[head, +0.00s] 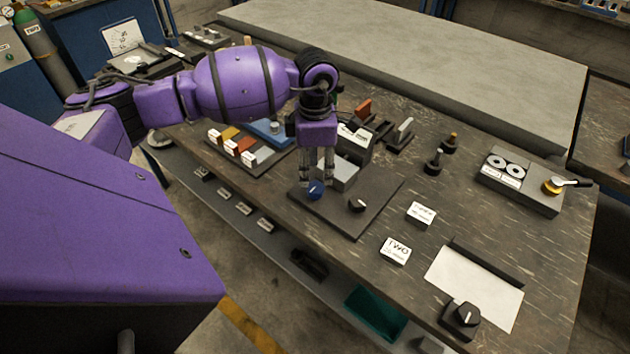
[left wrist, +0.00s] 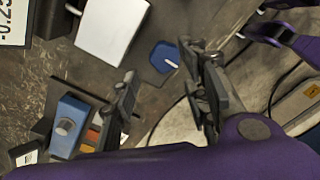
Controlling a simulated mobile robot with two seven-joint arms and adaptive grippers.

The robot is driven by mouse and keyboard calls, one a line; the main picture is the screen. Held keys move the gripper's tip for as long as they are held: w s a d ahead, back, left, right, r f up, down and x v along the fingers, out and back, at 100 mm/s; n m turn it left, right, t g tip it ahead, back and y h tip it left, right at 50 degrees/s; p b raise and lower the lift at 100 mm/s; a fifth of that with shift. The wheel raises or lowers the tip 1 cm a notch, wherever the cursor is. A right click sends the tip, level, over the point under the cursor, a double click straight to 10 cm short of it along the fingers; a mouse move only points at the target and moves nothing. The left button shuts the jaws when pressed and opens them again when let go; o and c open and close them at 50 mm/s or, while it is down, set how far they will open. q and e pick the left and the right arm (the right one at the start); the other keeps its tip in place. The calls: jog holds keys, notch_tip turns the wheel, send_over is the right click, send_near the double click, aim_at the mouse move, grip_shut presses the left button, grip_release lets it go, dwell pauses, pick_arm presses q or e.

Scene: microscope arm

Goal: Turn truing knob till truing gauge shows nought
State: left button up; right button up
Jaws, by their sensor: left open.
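A blue knob (head: 315,190) with a white pointer line sits at the near left of a dark base plate (head: 336,216). It also shows in the left wrist view (left wrist: 165,57). A black knob (head: 358,205) with a pale pointer sits to its right. My left gripper (head: 317,181) points down at the blue knob, its fingers apart; in the left wrist view the knob lies between the fingertips. I cannot tell whether they touch it. A display (left wrist: 13,22) is cut off by the left wrist picture's edge; part of a figure like "0.2" shows.
A light grey block (head: 342,174) stands on the plate behind the knobs. A tray of coloured blocks (head: 240,148) is to the left. Cards, including one marked TWO (head: 396,250), lie to the right. A two-dial box (head: 520,180) stands at the far right.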

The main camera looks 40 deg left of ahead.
aim_at(315, 184)
pick_arm(q)
jog(key=shift+f, duration=2.8)
jog(key=shift+r, duration=0.1)
jog(key=c, duration=1)
